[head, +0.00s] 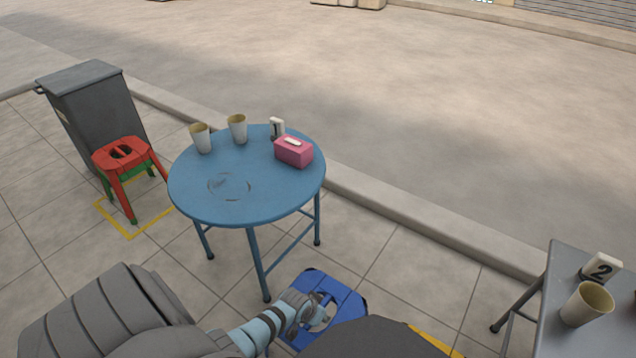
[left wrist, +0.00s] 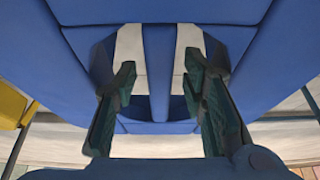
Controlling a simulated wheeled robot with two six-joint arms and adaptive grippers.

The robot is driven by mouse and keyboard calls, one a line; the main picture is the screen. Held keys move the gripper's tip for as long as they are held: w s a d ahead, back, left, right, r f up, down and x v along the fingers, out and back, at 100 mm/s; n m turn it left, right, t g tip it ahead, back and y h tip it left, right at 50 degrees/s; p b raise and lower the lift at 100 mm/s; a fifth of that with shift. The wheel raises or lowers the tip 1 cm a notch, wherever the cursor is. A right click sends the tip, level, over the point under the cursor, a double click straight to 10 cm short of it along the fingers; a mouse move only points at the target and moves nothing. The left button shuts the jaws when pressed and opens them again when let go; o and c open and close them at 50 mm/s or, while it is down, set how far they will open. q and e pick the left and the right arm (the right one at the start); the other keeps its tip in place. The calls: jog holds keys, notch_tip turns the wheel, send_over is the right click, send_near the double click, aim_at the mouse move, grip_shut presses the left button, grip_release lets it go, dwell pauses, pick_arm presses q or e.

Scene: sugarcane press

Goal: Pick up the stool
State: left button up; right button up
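A blue stool (head: 345,298) stands on the paved floor below and in front of the round table. My left gripper (head: 316,318) is over the stool's seat. In the left wrist view the blue stool (left wrist: 170,18) fills the upper picture, with two openings and a narrow bar between them. The two fingers of my left gripper (left wrist: 160,85) are spread apart, one on each side of the bar, and do not appear to touch it. How deep the fingertips reach into the openings is hard to tell. My right gripper is not in view.
A round blue table (head: 240,207) stands just behind the stool, with cups and a pink tissue box (head: 293,151) on it. A red stool (head: 122,155) stands by a grey bin (head: 95,105) at left. A grey table (head: 560,290) is at right.

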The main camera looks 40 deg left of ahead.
pick_arm(q)
jog(key=shift+f, duration=0.15)
grip_shut()
dwell(0.4)
